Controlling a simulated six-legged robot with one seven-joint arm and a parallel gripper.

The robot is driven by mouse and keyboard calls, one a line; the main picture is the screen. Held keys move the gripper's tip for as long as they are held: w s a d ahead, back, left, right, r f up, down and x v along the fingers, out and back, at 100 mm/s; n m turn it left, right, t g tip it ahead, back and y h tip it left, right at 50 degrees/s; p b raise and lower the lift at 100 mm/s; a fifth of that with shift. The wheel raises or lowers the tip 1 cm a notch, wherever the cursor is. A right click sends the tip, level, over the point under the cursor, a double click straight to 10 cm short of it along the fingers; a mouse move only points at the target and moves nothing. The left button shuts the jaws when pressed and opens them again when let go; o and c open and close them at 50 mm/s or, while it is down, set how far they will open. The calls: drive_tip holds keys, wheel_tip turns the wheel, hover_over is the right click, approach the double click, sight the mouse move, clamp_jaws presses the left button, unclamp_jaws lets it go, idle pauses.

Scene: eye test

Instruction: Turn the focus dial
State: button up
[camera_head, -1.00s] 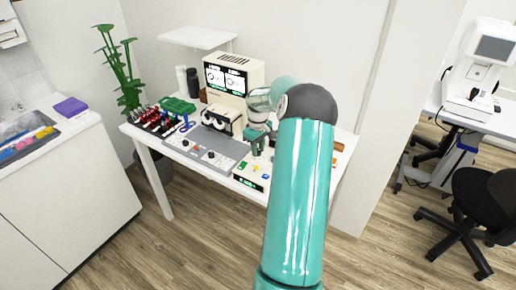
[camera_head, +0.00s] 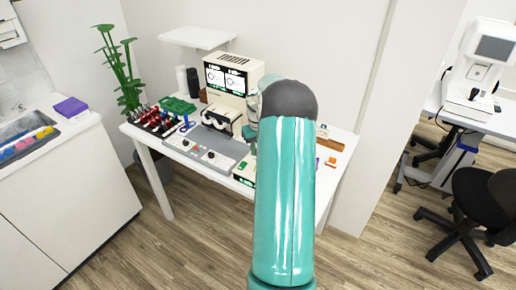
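A grey control panel (camera_head: 199,153) with small knobs and a red button lies along the front of the white table. I cannot tell which of its knobs is the focus dial. Behind it stands a cream eye-test machine (camera_head: 232,82) with a lit screen and a dark viewer with two round white eyepieces (camera_head: 215,120). My gripper (camera_head: 251,138) shows only in part at the panel's right end. My teal arm hides the rest of it, so its fingers and any contact cannot be made out.
A rack of red-capped items (camera_head: 155,120) and a green object (camera_head: 178,105) stand on the table's left. A white box with a green display (camera_head: 243,181) is partly hidden by my arm. Small orange items (camera_head: 330,161) lie at the right, where some white tabletop is bare.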

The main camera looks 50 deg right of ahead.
drive_tip(key=shift+w, duration=0.1)
drive_tip(key=o, duration=1)
wheel_tip(320, 180, up, 14)
drive_tip(key=shift+f, duration=0.1)
